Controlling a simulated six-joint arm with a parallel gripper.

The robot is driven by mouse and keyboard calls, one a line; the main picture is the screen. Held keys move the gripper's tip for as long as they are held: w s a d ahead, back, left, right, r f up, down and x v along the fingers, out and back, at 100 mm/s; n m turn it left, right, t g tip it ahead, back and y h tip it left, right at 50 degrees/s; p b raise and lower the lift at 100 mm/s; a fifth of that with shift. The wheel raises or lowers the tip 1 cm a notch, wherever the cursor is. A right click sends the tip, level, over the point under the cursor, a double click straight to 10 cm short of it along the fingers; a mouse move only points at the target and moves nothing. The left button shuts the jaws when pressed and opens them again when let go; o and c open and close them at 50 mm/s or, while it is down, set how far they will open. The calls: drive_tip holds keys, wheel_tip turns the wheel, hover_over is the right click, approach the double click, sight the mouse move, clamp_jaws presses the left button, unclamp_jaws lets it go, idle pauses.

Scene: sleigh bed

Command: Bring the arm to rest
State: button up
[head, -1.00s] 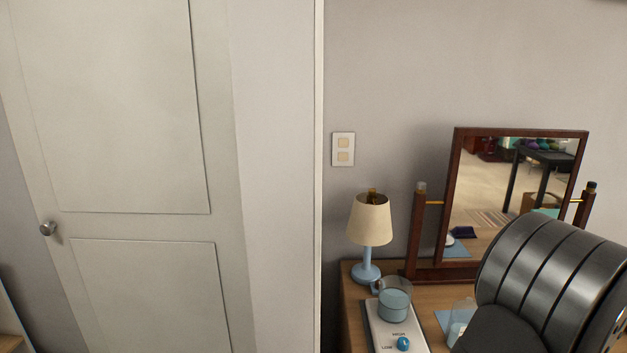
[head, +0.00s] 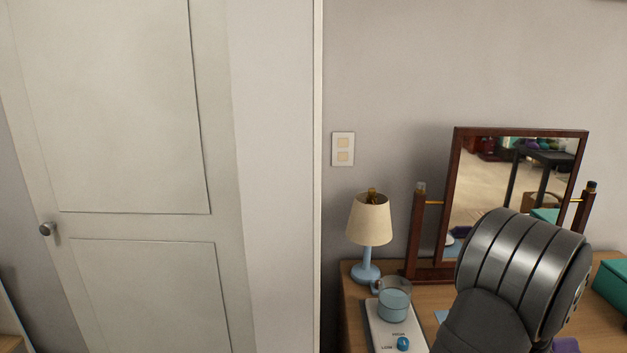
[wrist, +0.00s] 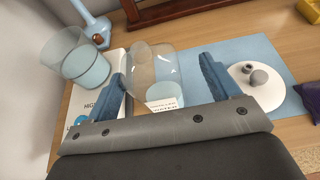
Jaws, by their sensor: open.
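My gripper (wrist: 163,70) shows in the wrist view with its two blue fingers spread apart. A clear glass vessel (wrist: 152,62) with a pale blue bottom and a white label stands on a blue mat (wrist: 215,62), in line with the gap between the fingers. The left finger overlaps its edge in the picture; I cannot tell whether they touch. Nothing is visibly gripped. In the head view my dark arm (head: 520,270) stands over the right part of the dresser, in front of the mirror (head: 500,190), and the gripper itself is out of sight.
A glass cup (head: 394,300) with blue contents sits on a white scale-like device (head: 385,333) with a blue knob. A lamp (head: 369,225) stands behind it. A white lid (wrist: 257,85) lies on the mat. A green box (head: 612,282) is at right. A door (head: 130,150) fills the left.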

drive_tip(key=s+d+r, duration=0.3)
drive_tip(key=s+r, duration=0.2)
drive_tip(key=s, duration=0.3)
drive_tip(key=w+a+r, duration=0.4)
drive_tip(key=w+a, duration=0.8)
drive_tip(key=w, duration=0.2)
drive_tip(key=w+a, duration=0.3)
drive_tip(key=a, duration=0.4)
drive_tip(key=w+a, duration=0.4)
drive_tip(key=a, duration=0.4)
drive_tip(key=shift+w+a+r, duration=0.25)
drive_tip(key=shift+a, duration=0.05)
drive_tip(key=shift+o, duration=0.5)
drive_tip(key=o, duration=0.3)
drive_tip(key=shift+d+r+n, duration=0.1)
drive_tip(key=shift+n, duration=0.2)
